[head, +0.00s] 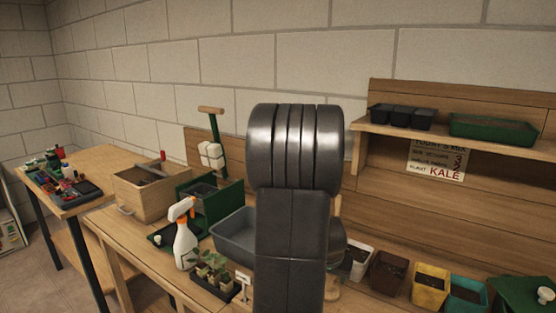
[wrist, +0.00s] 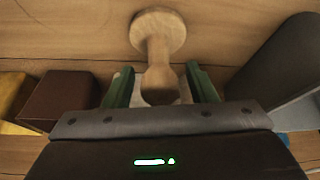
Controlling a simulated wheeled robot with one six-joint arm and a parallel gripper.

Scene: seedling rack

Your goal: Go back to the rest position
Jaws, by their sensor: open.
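In the wrist view my gripper (wrist: 157,74) is open, with one green finger on each side. A pale wooden tool (wrist: 157,32) with a round disc and a narrower handle shows ahead of it. The handle's thick near end lies between the fingers in the picture, and a gap shows on both sides. I cannot tell how deep it sits between them. In the head view my own arm fills the middle and hides the gripper and most of the tool; a wooden piece (head: 332,290) shows beside the arm low down.
A grey tub (head: 233,236), spray bottle (head: 185,243) and seedling tray (head: 213,277) stand left of my arm. A white pot (head: 358,262), brown pot (head: 387,272) and yellow pot (head: 430,287) stand right. A shelf (head: 480,140) projects above the bench.

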